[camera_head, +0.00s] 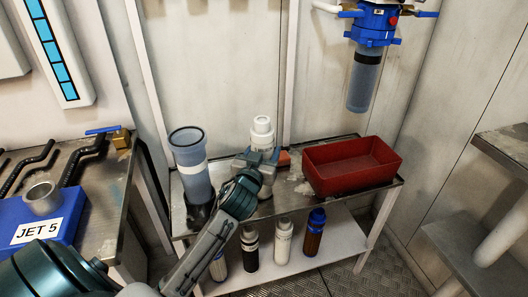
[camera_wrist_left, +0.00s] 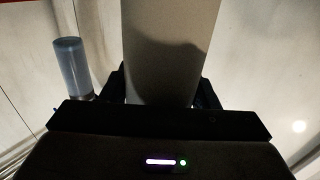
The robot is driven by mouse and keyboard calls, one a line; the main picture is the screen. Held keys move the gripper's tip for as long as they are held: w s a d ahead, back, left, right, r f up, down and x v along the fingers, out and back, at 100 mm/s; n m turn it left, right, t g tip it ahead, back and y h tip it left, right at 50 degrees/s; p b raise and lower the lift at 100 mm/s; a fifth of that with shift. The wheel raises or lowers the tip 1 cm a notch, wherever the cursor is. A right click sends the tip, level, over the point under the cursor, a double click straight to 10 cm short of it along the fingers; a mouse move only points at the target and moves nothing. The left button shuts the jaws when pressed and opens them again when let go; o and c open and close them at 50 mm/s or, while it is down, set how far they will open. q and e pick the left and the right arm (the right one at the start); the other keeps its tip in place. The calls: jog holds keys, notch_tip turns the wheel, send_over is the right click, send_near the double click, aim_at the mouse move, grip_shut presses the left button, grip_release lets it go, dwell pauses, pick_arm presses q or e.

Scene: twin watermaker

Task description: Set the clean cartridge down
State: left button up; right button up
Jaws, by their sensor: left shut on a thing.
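The clean cartridge (camera_head: 262,127) is white and upright, with a stepped cap, above the steel bench top between the blue housing bowl and the red tray. My left gripper (camera_head: 258,157) is shut around it. My right gripper is not in view.
The steel bench (camera_head: 235,209) carries a translucent blue bowl (camera_head: 192,165) on the left and a red tray (camera_head: 350,165) on the right. An orange item (camera_head: 284,158) lies behind my gripper. Several cartridges stand on the lower shelf (camera_head: 345,242). A blue-headed filter housing (camera_head: 367,75) hangs above.

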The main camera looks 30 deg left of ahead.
pick_arm(q)
jog(key=o, duration=1.1)
jog(key=shift+r, duration=0.1)
jog(key=v, duration=1.1)
jog(key=s+d+f+m+g+h, duration=0.1)
jog(key=s+d+f+g+h, duration=0.1)
jog(key=s+f, duration=0.4)
jog(key=s+d+f+m+g+h, duration=0.1)
jog(key=s+d+f+g+h, duration=0.1)
jog(key=s+d+f, duration=0.3)
jog(key=s+d+f+m+g+h, duration=0.1)
jog(key=s+d+f+g+h, duration=0.1)
jog(key=s+f, duration=0.5)
jog(key=shift+d+f+g+h, duration=0.4)
jog(key=shift+d+f+g, duration=0.4)
jog(key=shift+f, duration=0.25)
